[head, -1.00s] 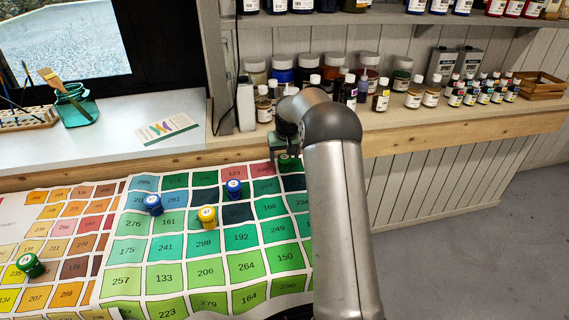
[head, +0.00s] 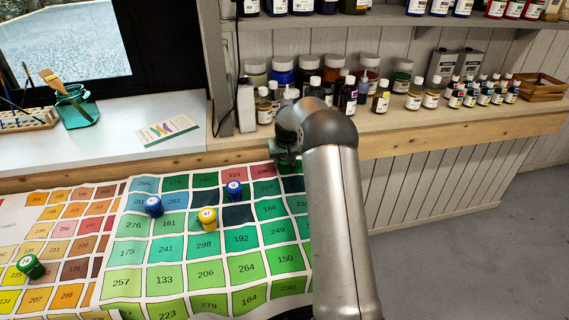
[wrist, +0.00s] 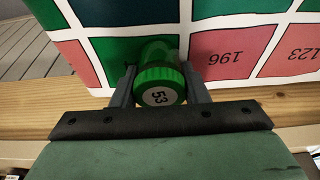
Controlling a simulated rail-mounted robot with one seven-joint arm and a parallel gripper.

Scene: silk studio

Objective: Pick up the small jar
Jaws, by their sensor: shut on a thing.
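A small jar with a green ribbed cap marked 53 (wrist: 160,84) sits between the two dark fingers of my gripper (wrist: 159,78) in the wrist view. The fingers are shut on its cap from both sides. The jar's green body is partly hidden behind the cap, over a green square of the colour chart. I cannot tell whether it touches the chart. In the head view my gripper (head: 287,158) is at the chart's far right edge, mostly hidden by my own arm, and the held jar is not clearly visible there.
On the numbered colour chart (head: 206,271) stand two blue jars (head: 154,206) (head: 235,190), a yellow jar (head: 208,220) and another green jar (head: 30,265). A wooden ledge (head: 420,143) with several bottles runs behind. A teal glass with brushes (head: 77,108) stands at left.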

